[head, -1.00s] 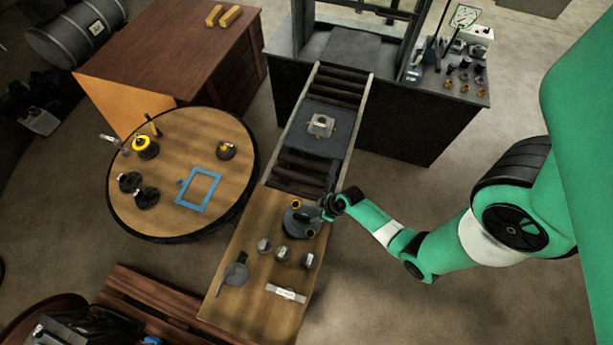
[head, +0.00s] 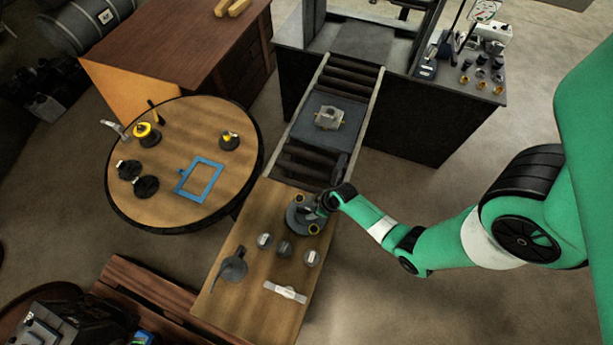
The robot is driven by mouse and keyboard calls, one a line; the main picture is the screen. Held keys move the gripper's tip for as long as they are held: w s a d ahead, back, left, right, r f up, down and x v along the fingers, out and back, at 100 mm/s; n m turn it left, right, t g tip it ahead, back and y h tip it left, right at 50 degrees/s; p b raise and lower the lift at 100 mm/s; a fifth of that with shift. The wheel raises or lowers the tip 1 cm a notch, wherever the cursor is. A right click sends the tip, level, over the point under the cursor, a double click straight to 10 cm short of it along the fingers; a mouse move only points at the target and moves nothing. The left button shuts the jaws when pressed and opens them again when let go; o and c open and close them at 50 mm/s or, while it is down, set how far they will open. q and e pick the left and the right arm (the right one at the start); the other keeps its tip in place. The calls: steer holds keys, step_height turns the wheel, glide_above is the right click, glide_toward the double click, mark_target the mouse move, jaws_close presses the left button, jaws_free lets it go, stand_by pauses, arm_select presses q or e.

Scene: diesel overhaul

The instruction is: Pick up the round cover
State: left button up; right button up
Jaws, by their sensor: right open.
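A dark grey round part (head: 294,221), which looks like the round cover, lies flat at the far end of the narrow wooden bench. Small yellow-ringed pieces show at its edge. My right gripper (head: 318,210) is open and comes in from the right, with its fingers low over the right side of this part. The fingertips are small and dark, so I cannot tell whether they touch it. The wrist hides some of the part's right edge. My left gripper is not in view.
Several small grey cylinders (head: 285,248), a dark handled tool (head: 231,270) and a pale labelled strip (head: 285,291) lie nearer on the bench. A roller conveyor (head: 307,169) carrying a metal block (head: 329,118) adjoins it. A round table (head: 215,117) stands left.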

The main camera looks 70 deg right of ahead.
mark_target(306, 212)
steer(key=b+x, duration=0.2)
steer(key=x, duration=0.2)
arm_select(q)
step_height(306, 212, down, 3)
arm_select(e)
steer(key=shift+r, duration=0.15)
jaws_close()
stand_by(1.0)
